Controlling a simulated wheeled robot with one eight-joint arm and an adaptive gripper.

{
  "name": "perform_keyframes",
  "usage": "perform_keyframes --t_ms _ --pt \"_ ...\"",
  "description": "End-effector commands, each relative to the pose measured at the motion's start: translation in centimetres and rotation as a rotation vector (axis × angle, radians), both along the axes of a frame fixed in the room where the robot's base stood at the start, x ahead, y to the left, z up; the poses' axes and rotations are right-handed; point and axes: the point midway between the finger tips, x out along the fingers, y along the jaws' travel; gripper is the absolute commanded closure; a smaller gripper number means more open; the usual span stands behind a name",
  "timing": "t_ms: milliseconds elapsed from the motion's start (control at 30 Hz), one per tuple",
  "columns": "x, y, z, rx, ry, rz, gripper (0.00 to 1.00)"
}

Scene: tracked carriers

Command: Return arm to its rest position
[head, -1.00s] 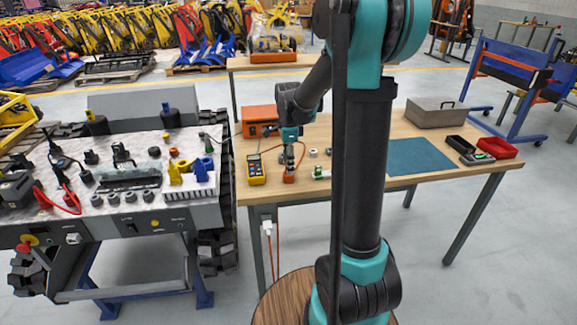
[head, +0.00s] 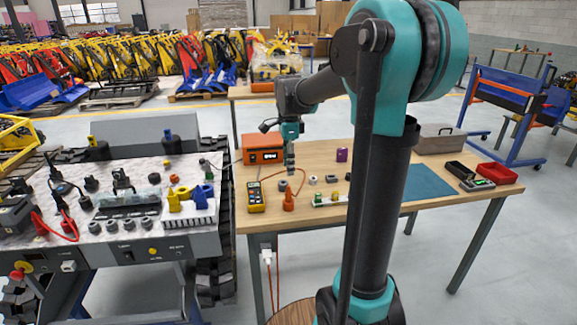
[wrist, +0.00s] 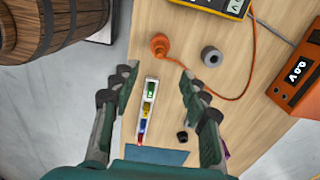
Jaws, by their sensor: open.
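My gripper (head: 291,168) hangs fingers down above the wooden table, behind an orange bottle-shaped piece (head: 289,200). In the wrist view my gripper (wrist: 158,82) is open, its two fingers wide apart with nothing between them at their tips. The orange piece (wrist: 160,46) stands on the tabletop beyond the fingertips, apart from them. My arm reaches out from the right foreground, with its elbow raised, and hides part of the table in the head view.
On the table (head: 330,155) are a yellow multimeter (head: 256,197), an orange power supply (head: 263,149), a purple piece (head: 341,155), a strip with coloured parts (head: 330,199) and a red bin (head: 497,173). A tracked carrier (head: 113,212) stands left. Free room lies above the table.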

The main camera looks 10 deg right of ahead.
Motion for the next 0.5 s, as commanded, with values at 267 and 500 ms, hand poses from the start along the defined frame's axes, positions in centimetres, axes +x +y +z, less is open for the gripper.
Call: perform_keyframes --t_ms 267,500 --pt "-2.1 -0.6 -1.6 0.000 -0.036 0.149 0.55" --pt "-8.9 -2.2 -6.6 -0.041 -0.151 0.643 0.55"
